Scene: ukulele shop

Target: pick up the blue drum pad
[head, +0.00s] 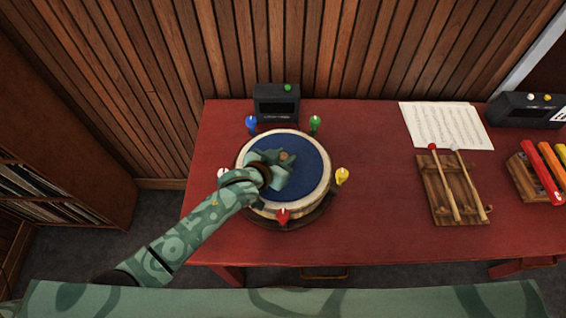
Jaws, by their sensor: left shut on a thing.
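The blue drum pad (314,168) is round, with a blue top and a pale rim. It is at the left part of the red table in the head view. My left gripper (284,160) is over the middle of its top, shut on it. The fingers and the arm hide part of the blue top, and the exact point of grip is hard to make out. A dark round base (296,222) shows below the pad's front edge; I cannot tell whether the two touch. My right gripper is not in view.
Blue (251,124), green (315,123), yellow (342,176), red (283,215) and white (223,173) pegs surround the pad. A black box (277,104) stands behind it. A wooden block with sticks (448,196) and sheet music (445,125) lie right. Table between is clear.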

